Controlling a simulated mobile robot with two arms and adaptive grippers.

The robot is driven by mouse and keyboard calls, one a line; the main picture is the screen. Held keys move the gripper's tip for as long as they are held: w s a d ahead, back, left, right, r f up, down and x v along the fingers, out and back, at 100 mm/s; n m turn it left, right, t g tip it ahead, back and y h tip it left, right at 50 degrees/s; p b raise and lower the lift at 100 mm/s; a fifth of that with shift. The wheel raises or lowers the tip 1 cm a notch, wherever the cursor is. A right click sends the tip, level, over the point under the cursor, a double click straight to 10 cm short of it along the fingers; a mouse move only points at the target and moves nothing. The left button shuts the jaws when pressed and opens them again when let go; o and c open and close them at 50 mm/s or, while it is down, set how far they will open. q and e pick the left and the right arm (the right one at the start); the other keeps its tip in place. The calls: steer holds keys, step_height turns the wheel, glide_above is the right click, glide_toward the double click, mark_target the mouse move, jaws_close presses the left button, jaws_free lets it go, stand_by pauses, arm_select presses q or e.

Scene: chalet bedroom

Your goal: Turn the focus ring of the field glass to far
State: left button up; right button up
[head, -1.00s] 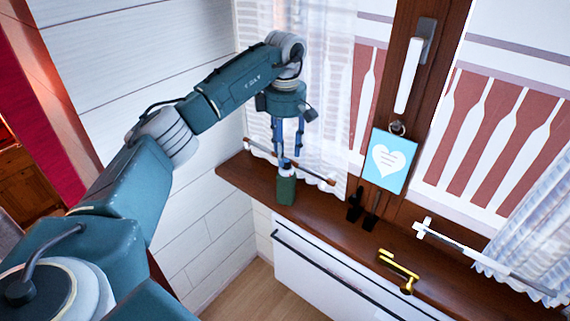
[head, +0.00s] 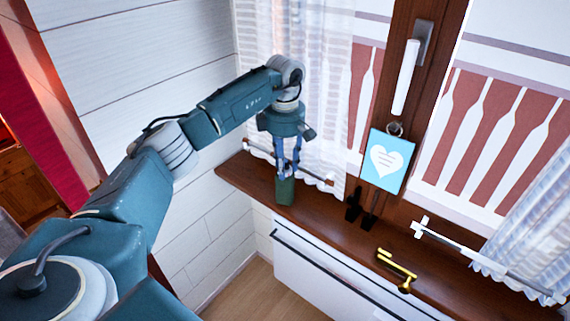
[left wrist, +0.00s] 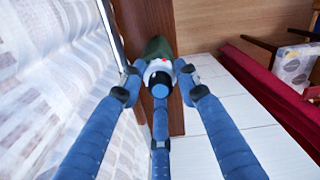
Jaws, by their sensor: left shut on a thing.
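The field glass (head: 285,191) stands upright on the brown windowsill, its dark green body below my left gripper (head: 287,171). In the left wrist view the field glass (left wrist: 157,47) shows its green body, a pale ring with a red mark, and a blue eyepiece facing me. The fingers of my left gripper (left wrist: 161,83) are closed in around the pale focus ring (left wrist: 158,66). The fingers hide part of the ring, and I cannot read its setting. My right gripper is not in view.
The windowsill (head: 330,221) runs along the window. A sheer curtain (head: 320,90) hangs close beside the gripper.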

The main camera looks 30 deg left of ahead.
arm_select(q)
steer(key=shift+r+n+p, duration=0.1)
steer(key=shift+n+p, duration=0.3)
steer(key=shift+n, duration=1)
steer(key=o, duration=0.9)
steer(key=shift+c, duration=0.2)
step_height(320, 180, up, 12)
steer(key=shift+f, duration=0.2)
